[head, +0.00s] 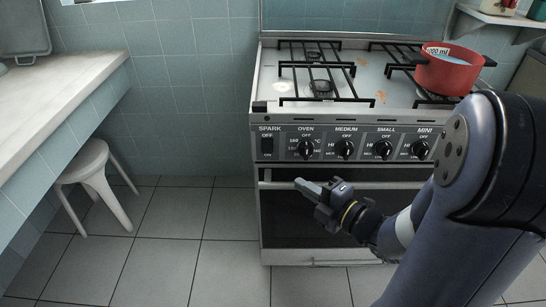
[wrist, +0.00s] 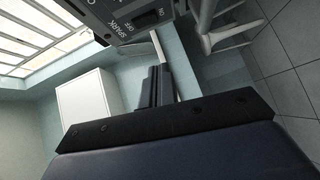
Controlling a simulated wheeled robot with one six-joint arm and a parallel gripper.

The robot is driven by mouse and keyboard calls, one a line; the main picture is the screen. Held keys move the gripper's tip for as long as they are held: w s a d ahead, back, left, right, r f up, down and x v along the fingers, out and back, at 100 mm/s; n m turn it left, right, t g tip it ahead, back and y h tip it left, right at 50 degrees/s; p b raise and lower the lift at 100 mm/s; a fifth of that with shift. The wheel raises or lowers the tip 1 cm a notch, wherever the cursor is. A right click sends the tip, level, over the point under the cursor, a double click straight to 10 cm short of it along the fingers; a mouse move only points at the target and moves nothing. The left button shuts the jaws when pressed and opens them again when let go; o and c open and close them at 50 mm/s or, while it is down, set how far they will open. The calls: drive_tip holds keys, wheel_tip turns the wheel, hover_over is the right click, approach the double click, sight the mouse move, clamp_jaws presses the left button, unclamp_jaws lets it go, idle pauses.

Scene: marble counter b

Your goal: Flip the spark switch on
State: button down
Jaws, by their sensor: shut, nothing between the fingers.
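The spark switch (head: 267,146) is a small black rocker at the left end of the stove's control panel, below the printed words SPARK and OFF. It also shows near the top of the wrist view (wrist: 149,17). Which way the rocker is tipped is too small to tell. My gripper (head: 298,183) is shut and empty. In the head view it appears below and to the right of the switch, in front of the oven door's top edge and apart from the switch. In the wrist view my gripper's fingers (wrist: 156,72) point toward the panel.
Knobs marked OVEN, MEDIUM, SMALL and MINI (head: 345,149) line the panel right of the switch. The oven door handle (head: 340,185) runs below. A red pot (head: 447,72) stands on the right burner. A white stool (head: 97,180) stands left; the floor between is clear.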

drive_tip(key=b, duration=0.1)
approach(264, 153)
drive_tip(key=x, duration=0.3)
drive_tip(key=a+x, duration=0.1)
drive_tip(key=x, duration=0.1)
drive_tip(key=shift+s+d+r, duration=0.1)
drive_tip(key=shift+s+r, duration=0.05)
drive_tip(key=shift+s, duration=0.3)
drive_tip(key=shift+w, duration=0.7)
drive_tip(key=shift+b, duration=0.3)
